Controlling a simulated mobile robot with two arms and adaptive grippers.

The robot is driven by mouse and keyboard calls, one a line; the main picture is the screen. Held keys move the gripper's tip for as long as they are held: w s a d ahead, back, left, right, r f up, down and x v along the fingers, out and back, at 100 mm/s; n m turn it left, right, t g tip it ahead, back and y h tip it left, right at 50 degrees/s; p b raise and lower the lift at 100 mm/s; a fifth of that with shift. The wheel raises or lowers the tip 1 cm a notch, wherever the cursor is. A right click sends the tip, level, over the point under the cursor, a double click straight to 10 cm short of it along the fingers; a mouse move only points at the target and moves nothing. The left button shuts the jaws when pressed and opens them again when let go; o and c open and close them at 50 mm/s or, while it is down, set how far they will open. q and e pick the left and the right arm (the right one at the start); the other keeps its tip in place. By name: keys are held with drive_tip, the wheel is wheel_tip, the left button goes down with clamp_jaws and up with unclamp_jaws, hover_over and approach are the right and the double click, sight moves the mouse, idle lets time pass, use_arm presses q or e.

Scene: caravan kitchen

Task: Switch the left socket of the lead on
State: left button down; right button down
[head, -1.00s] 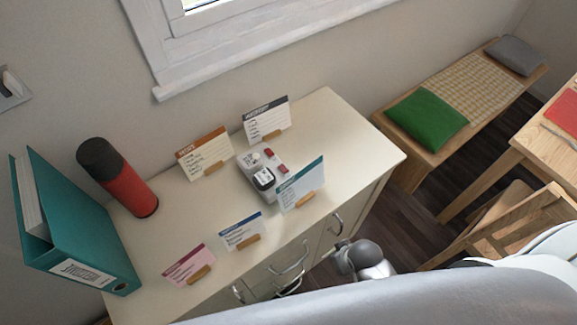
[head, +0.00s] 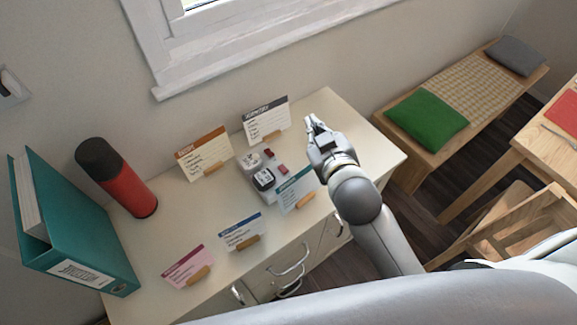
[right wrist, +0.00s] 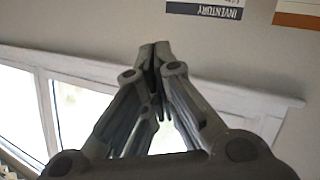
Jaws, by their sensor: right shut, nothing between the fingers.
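The white lead (head: 247,182) lies on the cream cabinet top among standing cards. Two red switches show on it, an upper-left one (head: 269,154) and a lower-right one (head: 282,169). A white and dark plug-like block (head: 264,180) sits beside the lower-right switch. The switch positions are too small to tell. My right gripper (head: 311,118) is shut and empty, above the cabinet top to the right of the lead, apart from it. Its closed fingertips show in the right wrist view (right wrist: 155,50). The lead is not visible there. My left gripper is not in view.
A teal-headed card (head: 297,190) stands close in front of the lead. A dark-headed card (head: 266,120) and an orange-headed card (head: 204,153) stand behind it. A red flask (head: 125,185) and teal binder (head: 75,225) stand left. The cabinet top's right end is clear.

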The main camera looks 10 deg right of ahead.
drive_tip(key=w+a+r+n+t+y, duration=0.25)
drive_tip(key=a+r+n+y, duration=0.25)
drive_tip(key=a+r, duration=0.3)
drive_tip(key=w+a+r+n+t+y, duration=0.2)
drive_tip(key=a+r+n+t+y, duration=0.25)
drive_tip(key=r, duration=0.55)
drive_tip(key=s+a+n+g+y, duration=0.55)
drive_tip(key=a+n+g, duration=0.25)
drive_tip(key=n+g, duration=0.3)
drive_tip(key=s+a+n+g+y, duration=0.55)
drive_tip(key=a+n+g, duration=0.35)
drive_tip(key=n, duration=0.3)
drive_tip(key=d+f+n+g+h, duration=0.4)
drive_tip(key=f+n+h, duration=0.2)
drive_tip(key=f+h, duration=0.65)
drive_tip(key=w+d+f+m+h, duration=0.1)
drive_tip(key=w+d+h, duration=0.3)
drive_tip(key=d, duration=0.5)
drive_tip(key=w+d+f+t+h, duration=0.1)
drive_tip(key=w+d+f+h, duration=0.2)
drive_tip(key=d, duration=0.6)
drive_tip(key=shift+w+d+f+m+t+h, duration=0.25)
drive_tip(key=shift+w+d+m+h, duration=0.2)
drive_tip(key=shift+h, duration=0.35)
